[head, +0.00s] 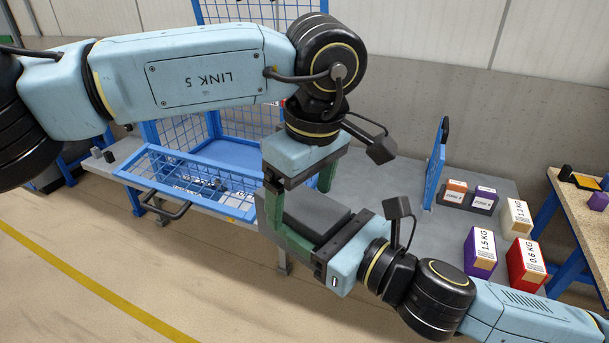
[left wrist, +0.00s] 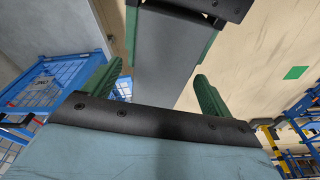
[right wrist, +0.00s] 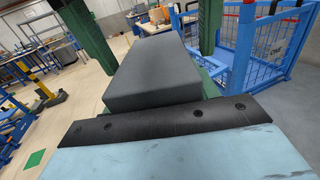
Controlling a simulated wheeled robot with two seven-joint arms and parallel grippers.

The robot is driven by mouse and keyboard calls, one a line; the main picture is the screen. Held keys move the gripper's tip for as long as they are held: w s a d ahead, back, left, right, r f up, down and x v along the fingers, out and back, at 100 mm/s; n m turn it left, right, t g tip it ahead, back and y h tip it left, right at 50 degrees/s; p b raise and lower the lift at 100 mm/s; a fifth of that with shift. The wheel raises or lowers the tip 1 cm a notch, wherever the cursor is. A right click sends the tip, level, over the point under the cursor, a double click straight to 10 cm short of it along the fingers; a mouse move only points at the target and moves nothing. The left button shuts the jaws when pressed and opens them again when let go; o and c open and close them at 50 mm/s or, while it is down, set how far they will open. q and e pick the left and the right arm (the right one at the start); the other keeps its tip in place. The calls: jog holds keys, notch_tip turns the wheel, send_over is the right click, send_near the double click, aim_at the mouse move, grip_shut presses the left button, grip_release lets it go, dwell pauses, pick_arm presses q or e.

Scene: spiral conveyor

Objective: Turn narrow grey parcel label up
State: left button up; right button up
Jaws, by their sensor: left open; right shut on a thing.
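The narrow grey parcel (head: 318,211) is held in the air in front of the grey table. My right gripper (head: 308,232) is shut on it from the lower right. My left gripper (head: 300,190) is open above it, with its green fingers reaching down on either side of the parcel's far end. In the left wrist view the parcel (left wrist: 168,60) lies between the open fingers, with gaps on both sides. In the right wrist view the parcel's broad plain face (right wrist: 160,70) shows. No label shows on the visible faces; the other faces are hidden.
A blue wire basket (head: 205,185) stands left of the grippers. On the grey table (head: 440,222) are a purple box (head: 480,252), a red box (head: 526,265), a cream box (head: 516,218) and a dark holder with orange and purple parcels (head: 469,199). A blue upright panel (head: 436,165) stands behind.

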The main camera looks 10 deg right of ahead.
jog(key=shift+r, duration=0.15)
pick_arm(q)
jog(key=c, duration=1.7)
pick_arm(e)
jog(key=o, duration=1.5)
jog(key=shift+o, duration=0.4)
jog(key=shift+f, duration=0.2)
